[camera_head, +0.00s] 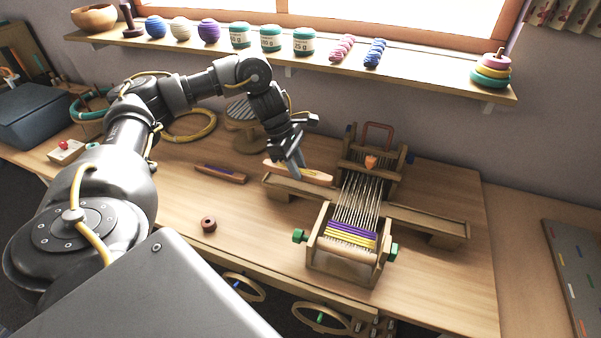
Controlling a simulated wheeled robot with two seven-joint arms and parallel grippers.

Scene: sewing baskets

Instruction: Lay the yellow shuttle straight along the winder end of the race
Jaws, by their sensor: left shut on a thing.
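The yellow shuttle (317,176) is a long, light-coloured boat shape with a pale yellowish top. My left gripper (294,164) is shut on its middle, from above. The shuttle is over the left part of the race (284,187), the long wooden rail that crosses the loom. It points roughly along the rail; I cannot tell whether it touches it. The fingers hide part of the shuttle. The winder (241,124), a round wooden stand, is behind the race's left end. My right gripper is not in view.
The loom (343,252) with white warp threads and purple and yellow cloth stands right of the shuttle. A darker shuttle (220,173) lies on the table to the left. A small brown ring (209,224) lies nearer. The table's right part is clear.

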